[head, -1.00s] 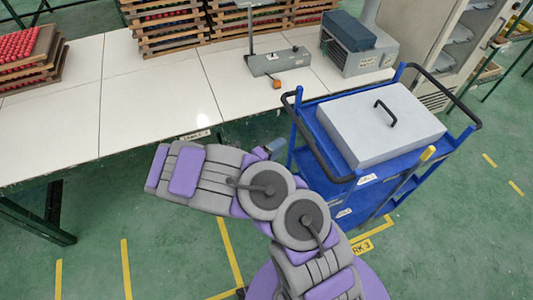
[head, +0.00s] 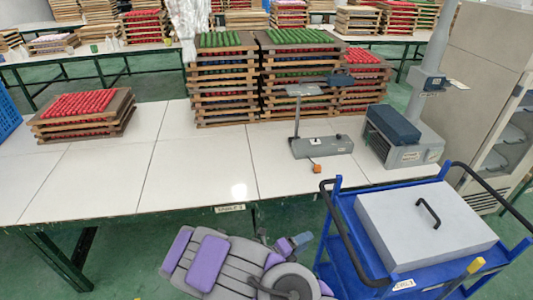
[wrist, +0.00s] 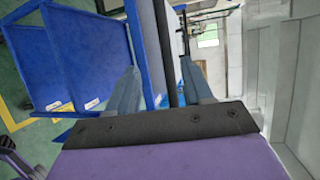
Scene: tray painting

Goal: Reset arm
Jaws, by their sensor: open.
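My arm, grey and purple, is folded low at the bottom of the head view. My gripper (wrist: 163,88) shows in the wrist view with its two grey fingers spread apart, open and empty. In the head view only a small part of the gripper (head: 293,243) shows beside the blue cart, below the table's front edge. In the wrist view the blue cart (wrist: 80,50) and a dark bar lie beyond the fingers; I cannot tell the exact distance.
The blue cart (head: 350,262) carries a grey lidded box (head: 425,230). The white table (head: 190,175) holds stacked trays (head: 225,85), a grey stand (head: 320,147) and a grey machine (head: 405,140). The table's front middle is clear.

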